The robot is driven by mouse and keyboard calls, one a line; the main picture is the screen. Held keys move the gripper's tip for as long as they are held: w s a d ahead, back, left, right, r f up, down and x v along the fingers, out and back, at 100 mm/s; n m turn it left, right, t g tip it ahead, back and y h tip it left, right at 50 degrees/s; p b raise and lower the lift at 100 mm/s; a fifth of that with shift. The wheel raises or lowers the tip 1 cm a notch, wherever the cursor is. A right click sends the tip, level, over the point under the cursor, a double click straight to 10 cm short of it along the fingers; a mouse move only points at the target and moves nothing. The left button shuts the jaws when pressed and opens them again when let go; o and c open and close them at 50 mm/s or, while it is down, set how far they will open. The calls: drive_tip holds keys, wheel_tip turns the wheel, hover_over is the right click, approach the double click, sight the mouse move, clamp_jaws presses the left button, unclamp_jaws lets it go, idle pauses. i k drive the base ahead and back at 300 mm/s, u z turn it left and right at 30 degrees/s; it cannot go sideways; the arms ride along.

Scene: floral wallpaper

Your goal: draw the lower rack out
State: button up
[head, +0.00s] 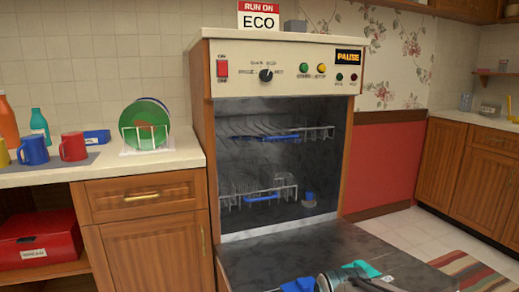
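The dishwasher stands open, its door (310,255) folded down flat in front. The lower rack (258,194) is a pale wire rack inside the cavity, with a blue piece along its front. It sits back within the opening. The upper rack (283,134), also with a blue strip, is above it and inside too. My gripper (345,281) shows only in part at the bottom edge, low over the door and apart from the lower rack. Its fingers are cut off or unclear, so I cannot tell whether it is open.
Blue (298,285) and teal (362,268) pieces show beside my arm; I cannot tell what they belong to. A counter (140,170) with mugs and a dish rack of plates is at left. Tiled floor and a striped rug (470,275) lie at right.

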sight(276, 196)
drive_tip(key=u, duration=1.8)
drive_tip(key=i, duration=1.85)
drive_tip(key=z, duration=2.9)
drive_tip(key=i, duration=0.55)
drive_tip(key=u, duration=0.1)
